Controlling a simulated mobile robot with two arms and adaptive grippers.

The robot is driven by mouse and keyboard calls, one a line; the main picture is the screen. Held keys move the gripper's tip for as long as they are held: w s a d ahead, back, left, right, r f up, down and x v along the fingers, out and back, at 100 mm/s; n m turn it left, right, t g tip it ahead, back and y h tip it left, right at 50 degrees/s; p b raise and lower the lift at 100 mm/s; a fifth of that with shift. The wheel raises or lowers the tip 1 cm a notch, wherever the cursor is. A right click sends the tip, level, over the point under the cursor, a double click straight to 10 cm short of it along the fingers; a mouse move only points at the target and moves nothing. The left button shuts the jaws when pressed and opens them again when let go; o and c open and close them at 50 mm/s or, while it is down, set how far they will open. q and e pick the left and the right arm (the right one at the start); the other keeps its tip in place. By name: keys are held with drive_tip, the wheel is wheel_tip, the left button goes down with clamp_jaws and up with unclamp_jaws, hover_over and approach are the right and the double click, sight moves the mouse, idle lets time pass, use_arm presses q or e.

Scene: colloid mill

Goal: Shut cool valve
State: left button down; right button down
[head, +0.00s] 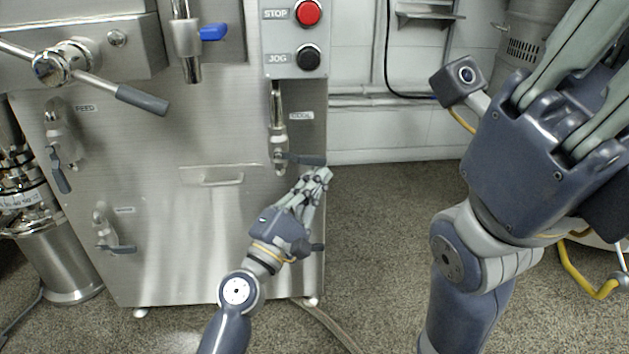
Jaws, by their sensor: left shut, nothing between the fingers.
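The cool valve (279,130) is a steel valve on the right side of the mill's front panel, below the jog button and beside a label reading COOL. Its dark lever handle (303,159) points sideways to the right, roughly level. My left gripper (322,175) is shut and empty, with its fingertips just below the outer end of that handle. I cannot tell whether they touch it. My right gripper (600,60) is large and close at the upper right, away from the valve; its fingertips are out of frame.
The steel mill cabinet (190,260) carries a red stop button (307,12), a black jog button (308,57), a blue-handled valve (213,32) and a feed valve (58,135). A lower-left valve (104,225) also protrudes. Speckled floor (385,220) right of the cabinet is open.

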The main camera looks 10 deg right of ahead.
idle(0.8)
use_arm(q)
drive_tip(key=a+f+m+g+y+p, duration=0.15)
drive_tip(key=a+m+g+p, duration=0.45)
drive_tip(key=a+p, duration=1.05)
drive_tip(key=s+a+m+p, duration=0.1)
drive_tip(key=s+a+p, duration=0.2)
drive_tip(key=s+a, duration=0.35)
drive_tip(key=s+a+f+y+p, duration=0.1)
drive_tip(key=a+f+y+p, duration=0.1)
drive_tip(key=f+p, duration=0.3)
drive_tip(key=s+a+f+g+y+p, duration=0.1)
drive_tip(key=a+f+y+p, duration=0.1)
drive_tip(key=f+y+p, duration=0.2)
drive_tip(key=shift+s+a+f+p, duration=0.25)
drive_tip(key=shift+a+f+p, duration=0.15)
drive_tip(key=shift+f+p, duration=0.35)
